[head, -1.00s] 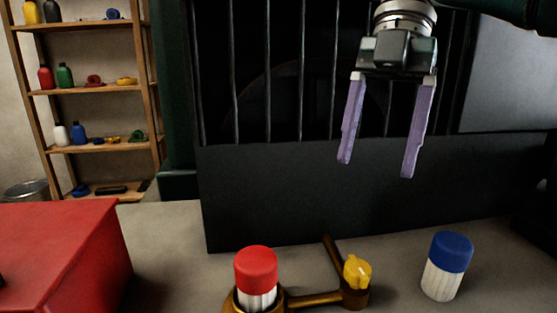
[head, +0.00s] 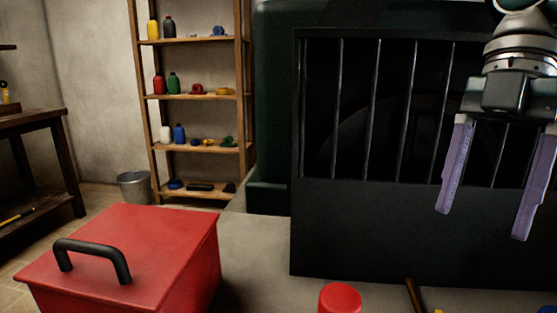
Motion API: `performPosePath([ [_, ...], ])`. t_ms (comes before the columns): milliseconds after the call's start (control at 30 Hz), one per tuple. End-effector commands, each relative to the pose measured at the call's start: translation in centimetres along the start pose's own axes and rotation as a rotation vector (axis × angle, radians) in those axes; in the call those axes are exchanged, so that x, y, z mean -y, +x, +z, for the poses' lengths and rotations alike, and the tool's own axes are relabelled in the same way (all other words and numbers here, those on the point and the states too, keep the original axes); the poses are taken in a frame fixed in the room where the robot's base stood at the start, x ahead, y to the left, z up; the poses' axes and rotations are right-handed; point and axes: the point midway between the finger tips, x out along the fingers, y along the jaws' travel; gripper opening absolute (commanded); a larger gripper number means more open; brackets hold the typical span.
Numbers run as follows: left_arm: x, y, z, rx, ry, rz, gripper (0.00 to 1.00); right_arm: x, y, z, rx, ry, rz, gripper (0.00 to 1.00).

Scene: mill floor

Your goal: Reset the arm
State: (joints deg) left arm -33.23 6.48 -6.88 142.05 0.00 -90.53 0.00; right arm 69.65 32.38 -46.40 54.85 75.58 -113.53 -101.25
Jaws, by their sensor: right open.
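My right gripper (head: 483,223) hangs at the right side of the head view, its two purple fingers pointing down and spread apart. It is open with nothing between the fingers. It is in front of the dark barred guard (head: 400,225), above the work surface. My left gripper is not in view.
A red box (head: 130,255) with a black handle (head: 92,254) stands at the lower left. A red cap (head: 340,298) shows at the bottom edge; its body is cut off. A shelf (head: 195,95) with bottles, a metal bucket (head: 134,187) and a dark wooden table (head: 35,120) stand behind.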

Motion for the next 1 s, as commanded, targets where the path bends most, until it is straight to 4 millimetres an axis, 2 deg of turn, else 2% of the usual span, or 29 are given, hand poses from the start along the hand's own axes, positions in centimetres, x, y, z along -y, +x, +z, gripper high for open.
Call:
performPosePath([
  [33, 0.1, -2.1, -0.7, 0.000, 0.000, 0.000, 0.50, 0.0, 0.8, -1.2, 0.017, 0.027, -0.027, 0.76],
  [233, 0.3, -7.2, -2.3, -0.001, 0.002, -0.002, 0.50, 0.7, 6.6, -6.0, 0.103, 0.253, -0.005, 0.76],
  [333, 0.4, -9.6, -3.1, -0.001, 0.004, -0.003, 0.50, 1.6, 8.3, -8.9, 0.110, 0.406, 0.066, 0.76],
  [433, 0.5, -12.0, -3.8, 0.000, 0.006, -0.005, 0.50, 2.9, 8.9, -11.8, 0.090, 0.596, 0.155, 0.76],
  [533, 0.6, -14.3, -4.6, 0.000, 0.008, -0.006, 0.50, 4.6, 8.4, -14.1, 0.056, 0.820, 0.257, 0.76],
  [633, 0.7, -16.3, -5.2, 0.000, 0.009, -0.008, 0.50, 6.6, 7.1, -15.5, 0.025, 1.054, 0.355, 0.76],
  [800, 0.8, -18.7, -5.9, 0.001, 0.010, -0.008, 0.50, 10.1, 4.3, -16.2, -0.009, 1.388, 0.493, 0.76],
  [1000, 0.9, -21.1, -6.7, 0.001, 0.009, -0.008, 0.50, 14.4, 0.5, -16.1, -0.017, 1.709, 0.638, 0.76],
])
